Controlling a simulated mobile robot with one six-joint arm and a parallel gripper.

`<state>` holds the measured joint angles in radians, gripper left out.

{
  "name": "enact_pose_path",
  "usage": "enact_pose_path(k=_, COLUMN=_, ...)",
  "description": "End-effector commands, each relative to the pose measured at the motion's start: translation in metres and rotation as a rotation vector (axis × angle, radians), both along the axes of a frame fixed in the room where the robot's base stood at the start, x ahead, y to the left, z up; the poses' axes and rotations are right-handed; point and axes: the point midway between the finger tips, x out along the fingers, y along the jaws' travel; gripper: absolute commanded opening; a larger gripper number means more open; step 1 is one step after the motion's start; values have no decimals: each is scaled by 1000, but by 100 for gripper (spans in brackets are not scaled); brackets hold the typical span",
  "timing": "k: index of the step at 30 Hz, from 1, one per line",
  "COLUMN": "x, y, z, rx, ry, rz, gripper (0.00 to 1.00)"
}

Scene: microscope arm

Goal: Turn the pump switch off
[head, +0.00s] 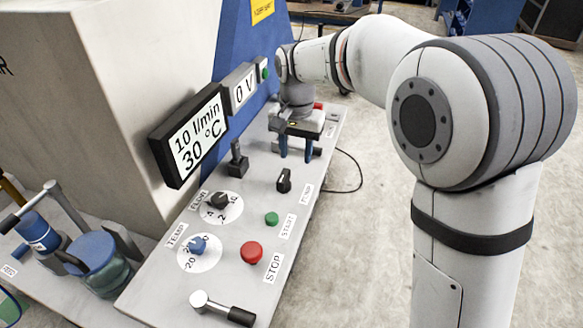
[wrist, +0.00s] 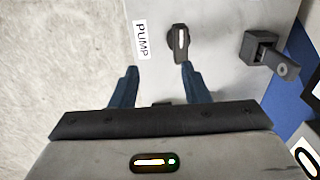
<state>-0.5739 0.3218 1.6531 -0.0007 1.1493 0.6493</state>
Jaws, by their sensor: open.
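The pump switch (head: 284,181) is a small black rotary knob on the light control panel (head: 262,207), left of its label (head: 306,195). In the wrist view the switch (wrist: 180,42) has a pale mark on its grip, lengthwise up and down the picture, beside the readable PUMP label (wrist: 142,40). My gripper (head: 296,152) is open and empty, its blue fingers pointing down over the panel, beyond the switch in the head view. In the wrist view the fingertips (wrist: 158,70) are below the switch, the right one nearest it. The fingers appear clear of the switch.
A black lever (head: 238,158) stands left of the switch; it also shows in the wrist view (wrist: 266,50). Nearer are the flow knob (head: 221,201), green START button (head: 271,219) and red STOP button (head: 251,252). Displays (head: 189,136) rise behind. Open floor lies right of the panel.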

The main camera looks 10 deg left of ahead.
Motion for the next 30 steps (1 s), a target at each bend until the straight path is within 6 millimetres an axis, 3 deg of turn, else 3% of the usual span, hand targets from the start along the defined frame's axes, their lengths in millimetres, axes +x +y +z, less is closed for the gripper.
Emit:
enact_pose_path(k=3, x=4, y=26, z=-9, rx=-7, ry=12, rz=-2, gripper=42)
enact_pose_path(k=6, x=4, y=33, z=-15, rx=-10, ry=16, rz=-6, gripper=42)
enact_pose_path(k=21, x=4, y=34, z=-83, rx=-10, ry=16, rz=-5, gripper=42)
enact_pose_path(k=30, x=4, y=34, z=-90, rx=-9, ry=16, rz=-4, gripper=42)
